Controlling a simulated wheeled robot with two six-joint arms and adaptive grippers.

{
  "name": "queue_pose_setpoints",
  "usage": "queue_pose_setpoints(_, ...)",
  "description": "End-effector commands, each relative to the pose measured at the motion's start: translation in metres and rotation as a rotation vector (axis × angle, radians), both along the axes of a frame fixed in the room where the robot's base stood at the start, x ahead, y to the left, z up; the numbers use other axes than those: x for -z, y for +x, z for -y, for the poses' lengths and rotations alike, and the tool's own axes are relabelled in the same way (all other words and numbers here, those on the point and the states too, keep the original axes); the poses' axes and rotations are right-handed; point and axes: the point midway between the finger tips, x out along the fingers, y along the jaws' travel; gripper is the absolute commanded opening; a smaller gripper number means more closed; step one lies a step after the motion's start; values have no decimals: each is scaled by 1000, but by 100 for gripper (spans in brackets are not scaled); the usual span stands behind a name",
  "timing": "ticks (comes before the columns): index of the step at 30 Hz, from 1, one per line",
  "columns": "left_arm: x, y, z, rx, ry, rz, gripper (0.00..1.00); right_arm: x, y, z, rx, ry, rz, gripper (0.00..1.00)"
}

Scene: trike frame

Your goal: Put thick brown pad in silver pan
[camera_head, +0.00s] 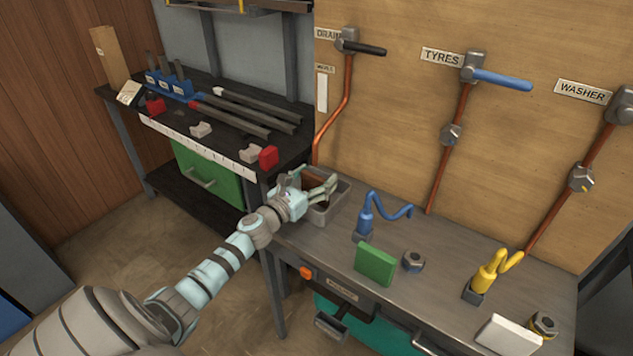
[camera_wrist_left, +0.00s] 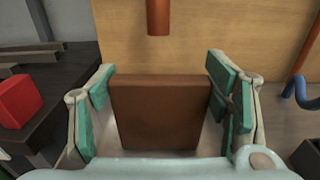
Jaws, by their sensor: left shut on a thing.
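The thick brown pad (camera_wrist_left: 160,112) is a square brown block and stands upright between the green-padded fingers of my left gripper (camera_wrist_left: 165,105) in the left wrist view. My left gripper (camera_head: 324,190) is shut on it. In the head view this gripper is over the silver pan (camera_head: 342,204), a grey tray at the back left of the right-hand bench. The fingers hide most of the pad and part of the pan there. I cannot tell whether the pad touches the pan's bottom. My right gripper is not in view.
A blue hose tool (camera_head: 365,218), a green block (camera_head: 375,264), a nut (camera_head: 413,261) and a yellow tool (camera_head: 484,279) stand on the bench. A copper pipe (camera_head: 333,115) runs down the board behind the pan. A red block (camera_wrist_left: 18,100) lies on the left bench.

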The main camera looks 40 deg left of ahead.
Motion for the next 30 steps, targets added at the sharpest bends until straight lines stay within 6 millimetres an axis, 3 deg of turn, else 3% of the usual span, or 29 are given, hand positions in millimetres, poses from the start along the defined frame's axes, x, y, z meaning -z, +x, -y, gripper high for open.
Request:
queue_pose_setpoints(8, 2, 1, 1, 1, 1, 2, 40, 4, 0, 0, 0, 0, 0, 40)
queue_pose_setpoints(9, 2, 1, 1, 1, 1, 2, 75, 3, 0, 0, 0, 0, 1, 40)
queue_pose_setpoints(12, 1, 1, 1, 2, 1, 2, 90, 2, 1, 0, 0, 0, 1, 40)
queue_pose_setpoints(24, -4, 0, 0, 1, 1, 2, 90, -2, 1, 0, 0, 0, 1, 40)
queue_pose_setpoints(30, 5, -35, 1, 4, 12, -7, 90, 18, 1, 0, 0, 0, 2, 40)
